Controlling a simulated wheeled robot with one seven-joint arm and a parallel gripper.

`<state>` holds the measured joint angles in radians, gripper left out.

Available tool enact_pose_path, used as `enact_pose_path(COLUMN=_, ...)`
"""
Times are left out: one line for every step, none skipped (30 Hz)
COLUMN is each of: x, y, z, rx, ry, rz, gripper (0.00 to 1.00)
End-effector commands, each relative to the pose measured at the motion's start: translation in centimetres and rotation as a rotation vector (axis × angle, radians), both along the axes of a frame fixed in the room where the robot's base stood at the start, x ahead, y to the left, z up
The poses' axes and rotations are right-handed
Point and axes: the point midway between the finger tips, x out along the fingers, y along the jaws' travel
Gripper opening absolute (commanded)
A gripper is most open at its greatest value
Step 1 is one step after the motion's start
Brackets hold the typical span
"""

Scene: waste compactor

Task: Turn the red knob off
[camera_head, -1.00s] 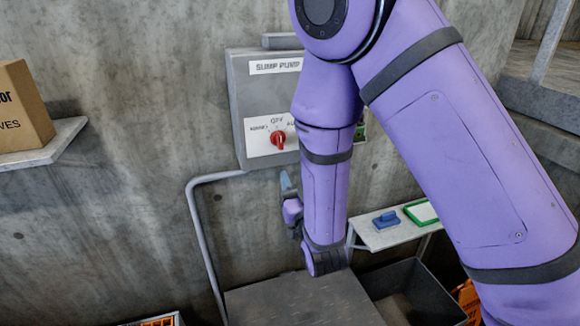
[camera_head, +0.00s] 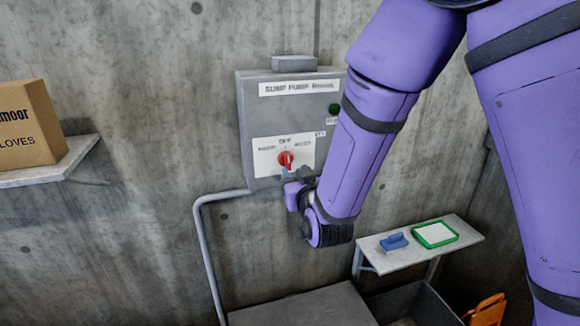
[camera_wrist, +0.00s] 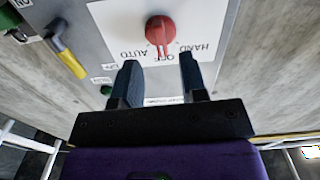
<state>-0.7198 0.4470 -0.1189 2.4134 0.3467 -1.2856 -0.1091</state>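The red knob (camera_head: 285,160) is on a white label plate on the front of the grey sump pump box (camera_head: 250,120). In the wrist view the red knob (camera_wrist: 160,31) shows upside down above the fingers, with AUTO, OFF and HAND printed beside it. Its grip runs roughly toward the OFF print; I cannot tell its exact setting. My gripper (camera_wrist: 160,63) is open, its two dark blue fingers apart and empty between them, short of the knob and in line with it. In the head view my gripper (camera_head: 291,176) is just below the knob.
A cardboard box (camera_head: 28,125) stands on a wall shelf (camera_head: 75,155) at left. A grey conduit (camera_head: 205,245) runs down from the pump box. A blue brush (camera_head: 394,242) and green-edged tray (camera_head: 435,234) lie on a small shelf at right. A yellow-handled switch (camera_wrist: 70,60) is beside the plate.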

Motion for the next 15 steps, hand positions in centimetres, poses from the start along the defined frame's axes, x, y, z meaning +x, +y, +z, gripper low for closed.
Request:
enact_pose_path(x=0.9, y=0.3, z=0.0, rx=0.0, ry=-0.001, rz=-0.001, gripper=0.39)
enact_pose_path(x=1.4, y=0.4, z=0.0, rx=0.001, ry=-0.001, rz=-0.001, gripper=0.39)
enact_pose_path(x=2.0, y=0.6, z=0.0, rx=0.0, ry=-0.001, rz=-0.001, gripper=0.39)
enact_pose_path(x=2.4, y=0.7, z=0.0, rx=0.0, ry=-0.001, rz=-0.001, gripper=0.39)
enact_pose_path(x=2.8, y=0.8, z=0.0, rx=0.0, ry=0.0, rz=-0.001, gripper=0.39)
enact_pose_path(x=3.2, y=1.0, z=0.0, rx=0.001, ry=-0.001, rz=-0.001, gripper=0.39)
enact_pose_path(x=3.6, y=1.1, z=0.0, rx=0.002, ry=-0.002, rz=-0.001, gripper=0.39)
enact_pose_path(x=3.8, y=1.1, z=0.0, rx=0.001, ry=-0.001, rz=0.0, gripper=0.39)
enact_pose_path(x=4.1, y=1.2, z=0.0, rx=0.0, ry=-0.001, rz=0.0, gripper=0.39)
enact_pose_path(x=4.3, y=1.3, z=0.0, rx=0.0, ry=0.0, rz=0.0, gripper=0.39)
enact_pose_path(x=4.5, y=1.3, z=0.0, rx=0.0, ry=0.0, rz=0.0, gripper=0.39)
enact_pose_path(x=4.7, y=1.4, z=0.0, rx=0.0, ry=0.0, rz=0.0, gripper=0.39)
enact_pose_path(x=4.7, y=1.4, z=0.0, rx=0.0, ry=0.0, rz=0.0, gripper=0.39)
enact_pose_path(x=4.8, y=1.4, z=0.0, rx=0.0, ry=0.0, rz=0.0, gripper=0.39)
enact_pose_path(x=4.8, y=1.4, z=0.0, rx=0.0, ry=0.0, rz=0.0, gripper=0.39)
